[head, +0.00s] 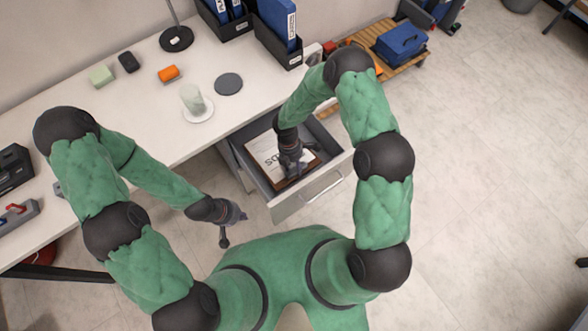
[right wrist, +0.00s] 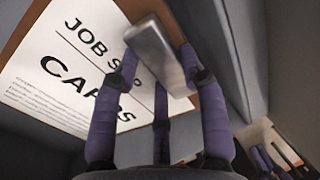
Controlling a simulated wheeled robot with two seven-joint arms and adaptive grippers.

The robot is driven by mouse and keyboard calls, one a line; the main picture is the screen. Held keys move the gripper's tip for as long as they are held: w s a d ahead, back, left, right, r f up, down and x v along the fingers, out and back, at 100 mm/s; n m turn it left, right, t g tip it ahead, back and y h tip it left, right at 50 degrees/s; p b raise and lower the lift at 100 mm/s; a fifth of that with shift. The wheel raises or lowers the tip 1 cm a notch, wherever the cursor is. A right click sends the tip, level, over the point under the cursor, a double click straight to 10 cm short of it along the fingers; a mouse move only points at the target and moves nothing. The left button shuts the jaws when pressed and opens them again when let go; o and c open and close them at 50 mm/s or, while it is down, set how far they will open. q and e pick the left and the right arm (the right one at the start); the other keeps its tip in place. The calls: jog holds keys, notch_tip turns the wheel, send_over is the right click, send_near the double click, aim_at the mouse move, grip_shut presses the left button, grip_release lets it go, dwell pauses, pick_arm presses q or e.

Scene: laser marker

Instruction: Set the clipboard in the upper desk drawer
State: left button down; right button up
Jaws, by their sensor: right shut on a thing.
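The clipboard (head: 264,154), a brown board with a white printed sheet, is within the open upper desk drawer (head: 236,152). In the right wrist view its sheet (right wrist: 75,65) reads "JOB" and "CARDS", and its metal clip (right wrist: 160,55) is between my fingers. My right gripper (head: 291,163) is shut on the clip end of the clipboard, inside the drawer outline. Whether the board rests flat on the drawer floor is unclear. My left gripper (head: 233,216) hangs in front of the desk, away from the drawer, with nothing visible in it; its finger opening is unclear.
The drawer front (head: 310,196) with its handle sticks out towards me. The white desk (head: 135,125) holds a cup (head: 192,99), a dark round disc (head: 228,84), an orange block (head: 168,73) and binders (head: 280,30). A wooden pallet (head: 385,62) with a blue case stands right of the desk.

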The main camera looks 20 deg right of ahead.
jog(key=shift+w+b+x, duration=0.2)
jog(key=shift+b+x, duration=0.1)
jog(key=shift+x, duration=0.5)
jog(key=shift+w+b+x, duration=0.15)
jog(key=shift+b+x, duration=0.15)
jog(key=shift+x, duration=0.5)
jog(key=shift+a+f, duration=0.15)
jog(key=shift+f, duration=0.05)
jog(key=shift+f, duration=0.15)
jog(key=o, duration=1.3)
jog(key=p+v, duration=0.4)
jog(key=v, duration=0.8)
jog(key=shift+r+p, duration=0.25)
jog(key=shift+p, duration=0.1)
